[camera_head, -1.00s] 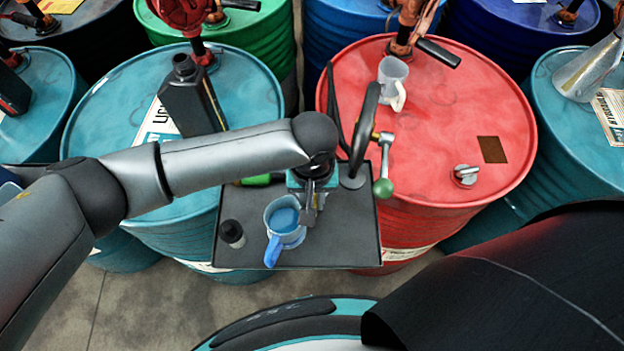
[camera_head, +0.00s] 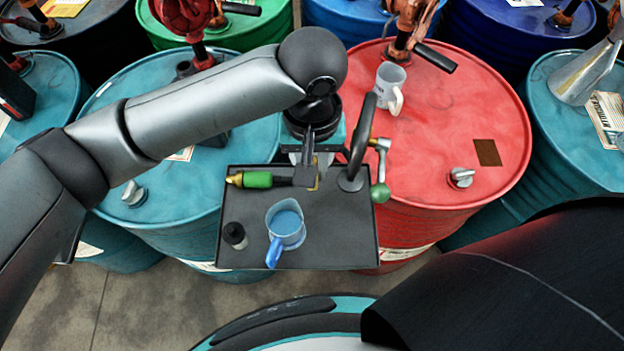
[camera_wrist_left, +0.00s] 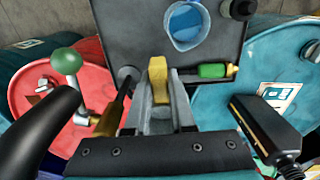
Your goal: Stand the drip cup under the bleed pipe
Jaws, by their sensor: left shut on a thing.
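A clear cup (camera_head: 286,228) with a blue handle and blue contents stands upright on the dark tray (camera_head: 340,225); it also shows in the left wrist view (camera_wrist_left: 187,24). My left gripper (camera_head: 314,184) is over the tray's back part, behind and right of this cup, apart from it. In the left wrist view its fingers (camera_wrist_left: 159,95) are shut on a small yellow piece (camera_wrist_left: 158,75). A black curved pipe (camera_head: 364,128) with a green-ball lever (camera_head: 380,192) stands at the tray's back right. I cannot tell whether this is the bleed pipe.
A green-handled tool (camera_head: 257,180) lies left of my gripper. A small black bottle (camera_head: 234,234) stands left of the blue cup. A white mug (camera_head: 390,88) stands on the red drum (camera_head: 440,130). The tray's front right is clear.

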